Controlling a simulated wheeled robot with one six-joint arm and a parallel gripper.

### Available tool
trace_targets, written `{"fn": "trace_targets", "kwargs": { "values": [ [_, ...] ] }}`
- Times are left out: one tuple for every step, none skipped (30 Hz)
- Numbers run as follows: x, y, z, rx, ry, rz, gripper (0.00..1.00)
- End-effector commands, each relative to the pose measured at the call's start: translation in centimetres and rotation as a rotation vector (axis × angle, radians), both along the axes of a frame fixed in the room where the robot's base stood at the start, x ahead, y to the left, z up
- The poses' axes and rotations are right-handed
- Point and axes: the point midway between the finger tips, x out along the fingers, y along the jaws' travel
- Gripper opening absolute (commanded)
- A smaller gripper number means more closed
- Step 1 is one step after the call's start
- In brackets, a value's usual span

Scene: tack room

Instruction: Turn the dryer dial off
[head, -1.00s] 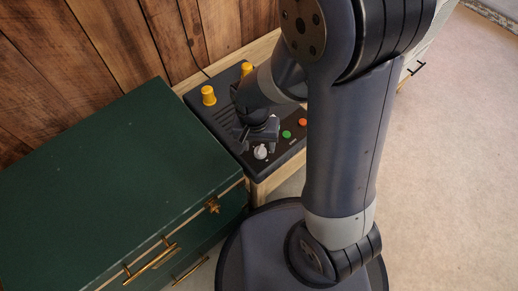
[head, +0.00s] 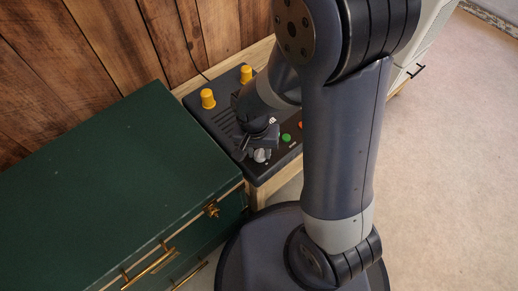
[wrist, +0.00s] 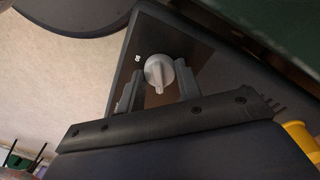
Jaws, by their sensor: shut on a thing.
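The dryer dial is a light grey round knob (head: 262,155) with a raised ridge, near the front corner of a black control box (head: 229,125). In the wrist view the dial (wrist: 158,70) lies between the two fingers, beside a small white mark on the panel. My gripper (head: 259,151) reaches down over the box and is shut on the dial; it also shows in the wrist view (wrist: 155,84). The dial's markings are mostly too small or hidden to read.
Two yellow knobs (head: 208,98) stand at the back of the box. A green button (head: 286,138) and a red button, partly hidden by my arm, are right of the dial. A dark green chest (head: 110,190) stands close on the left. Wooden wall behind; open floor (head: 440,180) at right.

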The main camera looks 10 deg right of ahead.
Motion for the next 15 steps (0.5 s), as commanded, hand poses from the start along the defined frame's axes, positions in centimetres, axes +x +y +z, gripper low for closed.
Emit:
{"fn": "trace_targets", "kwargs": {
  "values": [
    [0.01,-0.01,0.01,0.000,0.000,0.000,0.11],
    [0.00,-0.01,0.01,0.000,0.000,0.000,0.11],
    [0.00,-0.01,0.01,0.000,0.000,0.001,0.11],
    [0.00,-0.01,0.02,0.000,0.000,0.002,0.11],
    [0.00,-0.01,0.02,0.000,0.000,0.004,0.11],
    [0.00,-0.01,0.03,0.000,0.000,0.008,0.11],
    [0.00,-0.01,0.03,0.000,0.000,0.013,0.11],
    [-0.01,0.00,0.04,0.000,0.001,0.019,0.11],
    [-0.01,0.00,0.05,0.000,0.000,0.030,0.11],
    [-0.01,-0.01,0.06,0.000,0.000,0.039,0.11],
    [-0.01,-0.01,0.06,0.000,0.000,0.050,0.11],
    [-0.01,0.00,0.07,0.000,0.000,0.068,0.11],
    [-0.01,0.00,0.08,0.000,0.000,0.083,0.11],
    [-0.02,0.00,0.09,0.000,-0.001,0.100,0.11],
    [-0.02,-0.01,0.10,0.000,-0.001,0.125,0.11]
  ]
}}
